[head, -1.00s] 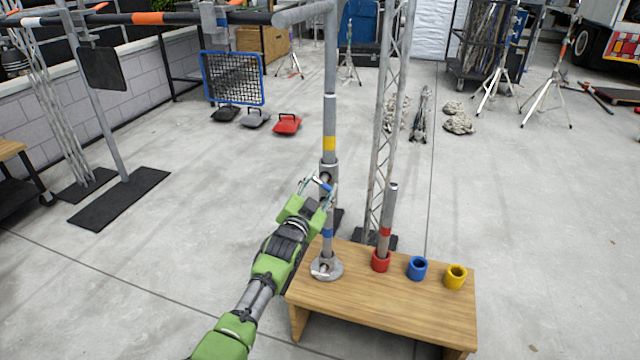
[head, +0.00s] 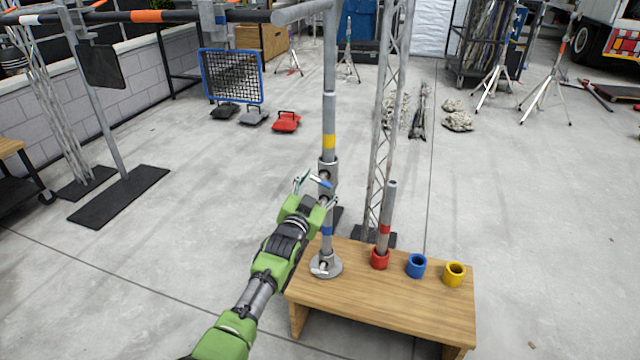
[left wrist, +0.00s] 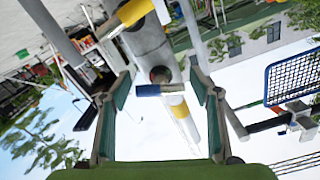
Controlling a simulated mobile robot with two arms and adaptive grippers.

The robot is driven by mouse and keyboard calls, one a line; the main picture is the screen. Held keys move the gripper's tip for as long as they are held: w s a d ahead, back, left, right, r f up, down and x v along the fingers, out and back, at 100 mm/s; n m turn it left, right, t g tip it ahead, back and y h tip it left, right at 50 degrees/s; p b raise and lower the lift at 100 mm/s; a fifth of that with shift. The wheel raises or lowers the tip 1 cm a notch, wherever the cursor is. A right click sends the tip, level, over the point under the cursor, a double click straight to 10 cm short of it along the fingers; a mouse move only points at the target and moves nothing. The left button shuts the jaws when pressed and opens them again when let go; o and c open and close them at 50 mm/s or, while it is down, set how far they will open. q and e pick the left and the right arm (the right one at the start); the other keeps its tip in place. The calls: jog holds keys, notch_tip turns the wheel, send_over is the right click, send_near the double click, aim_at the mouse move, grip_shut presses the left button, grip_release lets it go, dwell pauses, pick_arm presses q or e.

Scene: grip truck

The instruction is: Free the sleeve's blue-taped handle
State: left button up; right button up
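The grey sleeve (head: 328,172) sits around the upright pole (head: 329,120), below a yellow band. Its short handle with blue tape (head: 320,183) sticks out toward my left gripper (head: 318,188). In the left wrist view the blue-taped handle (left wrist: 149,90) lies between the spread fingertips of my left gripper (left wrist: 163,95), with a visible gap on each side. This gripper is open and empty. Whether a finger touches the sleeve, I cannot tell. My right gripper is not in view.
The pole stands in a round foot (head: 325,266) on a wooden bench (head: 385,305). A shorter red-banded tube (head: 386,220) stands in a red ring (head: 380,258), beside blue (head: 416,266) and yellow (head: 454,274) rings. A lattice truss (head: 378,190) rises close behind the pole.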

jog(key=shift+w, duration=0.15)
pick_arm(q)
jog(key=v, duration=1.2)
dwell(0.5)
